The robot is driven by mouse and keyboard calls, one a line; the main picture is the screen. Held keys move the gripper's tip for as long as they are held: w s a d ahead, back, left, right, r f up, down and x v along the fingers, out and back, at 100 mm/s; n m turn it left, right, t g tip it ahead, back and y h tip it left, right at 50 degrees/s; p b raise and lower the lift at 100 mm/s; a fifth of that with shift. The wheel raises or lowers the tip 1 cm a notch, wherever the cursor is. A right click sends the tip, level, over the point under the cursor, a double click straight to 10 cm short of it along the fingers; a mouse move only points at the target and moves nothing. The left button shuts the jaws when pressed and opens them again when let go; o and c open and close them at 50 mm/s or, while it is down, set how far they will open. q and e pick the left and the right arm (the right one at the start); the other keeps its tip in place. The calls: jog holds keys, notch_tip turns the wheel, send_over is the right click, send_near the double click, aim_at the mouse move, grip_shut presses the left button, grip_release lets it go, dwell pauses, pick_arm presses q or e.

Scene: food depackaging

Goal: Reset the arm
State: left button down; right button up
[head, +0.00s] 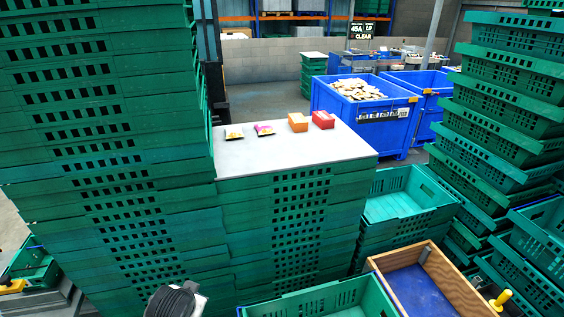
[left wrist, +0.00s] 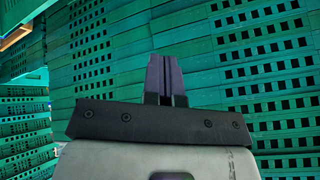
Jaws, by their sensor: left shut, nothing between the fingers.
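My left gripper (left wrist: 166,80) shows in the left wrist view, with its two dark fingers together and nothing between them. The fingers point toward a wall of stacked green crates (left wrist: 240,60); the distance between them is hard to tell. In the head view only a dark and white piece of what looks like my arm shows at the bottom edge, and no fingertips are visible there. My right gripper is in neither view.
Tall green crate stacks stand at left (head: 80,120) and right (head: 500,110). Between them a grey board (head: 290,150) on crates bears two small packs, an orange box (head: 298,122) and a red box (head: 323,119). A wooden-sided tray (head: 390,283) lies front right. A blue bin (head: 375,130) stands behind.

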pick_arm(q)
jog(key=s+d+r+t+p, duration=0.15)
jog(key=s+r, duration=0.25)
jog(key=s, duration=0.4)
jog(key=s+r+p, duration=0.2)
jog(key=s+r, duration=0.2)
jog(key=s, duration=0.4)
jog(key=s+f+g+p, duration=0.2)
jog(key=s+f, duration=0.2)
jog(key=s, duration=0.5)
jog(key=s+f+n+g+h+p, duration=0.1)
jog(key=s+f+g+p, duration=0.1)
jog(key=s, duration=0.8)
jog(key=shift+d+f+g, duration=0.3)
jog(key=shift+f+g, duration=0.05)
jog(key=shift+f, duration=0.5)
